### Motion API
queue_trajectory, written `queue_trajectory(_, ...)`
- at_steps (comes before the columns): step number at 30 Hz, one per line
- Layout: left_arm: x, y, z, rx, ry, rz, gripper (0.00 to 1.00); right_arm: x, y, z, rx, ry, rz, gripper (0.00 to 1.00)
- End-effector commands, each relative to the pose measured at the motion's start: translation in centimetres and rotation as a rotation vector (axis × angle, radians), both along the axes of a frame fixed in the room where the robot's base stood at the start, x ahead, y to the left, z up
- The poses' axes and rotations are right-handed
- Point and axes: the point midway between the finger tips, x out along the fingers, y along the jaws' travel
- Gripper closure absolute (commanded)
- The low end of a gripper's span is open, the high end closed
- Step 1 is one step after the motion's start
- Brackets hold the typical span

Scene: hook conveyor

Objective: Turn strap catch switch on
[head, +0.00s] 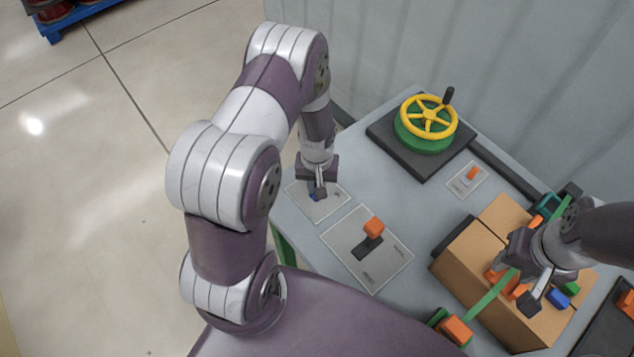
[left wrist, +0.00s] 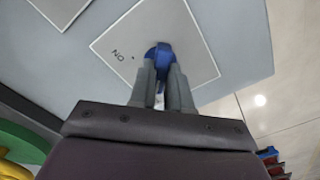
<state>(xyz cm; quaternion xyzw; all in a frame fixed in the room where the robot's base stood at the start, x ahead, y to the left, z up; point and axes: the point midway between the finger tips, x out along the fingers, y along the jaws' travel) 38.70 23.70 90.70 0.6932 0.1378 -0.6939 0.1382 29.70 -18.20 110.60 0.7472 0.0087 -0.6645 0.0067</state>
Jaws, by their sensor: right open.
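A blue switch (left wrist: 160,50) stands on a light plate (left wrist: 112,45) marked "ON" in the left wrist view. In the head view this plate (head: 330,207) lies at the table's left corner, and the switch (head: 313,197) is mostly hidden by my left gripper (head: 318,193). In the left wrist view my left gripper's fingers (left wrist: 162,80) stand on both sides of the blue knob and appear closed on it. A green strap (head: 490,294) crosses a cardboard box (head: 462,262). My right gripper (head: 517,282) is open over the box.
A larger plate with an orange-topped lever (head: 373,228) lies in front. A yellow handwheel (head: 428,117) stands at the back. A small orange switch (head: 473,173) is near the box. Orange-and-green clamp (head: 455,329) sits at the strap's near end. Coloured blocks lie by the right gripper.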

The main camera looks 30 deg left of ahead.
Motion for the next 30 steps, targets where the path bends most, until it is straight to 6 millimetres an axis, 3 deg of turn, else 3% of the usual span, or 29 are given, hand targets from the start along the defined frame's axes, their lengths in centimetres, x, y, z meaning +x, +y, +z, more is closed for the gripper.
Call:
queue_trajectory(14,-0.05,-0.01,0.07,-0.001,0.002,-0.054,1.00,0.00,0.00,0.06,0.000,0.000,0.000,0.57)
queue_trajectory(30,0.00,0.00,0.12,-0.001,0.001,-0.499,1.00,0.00,0.00,0.23,0.000,0.000,0.000,0.57)
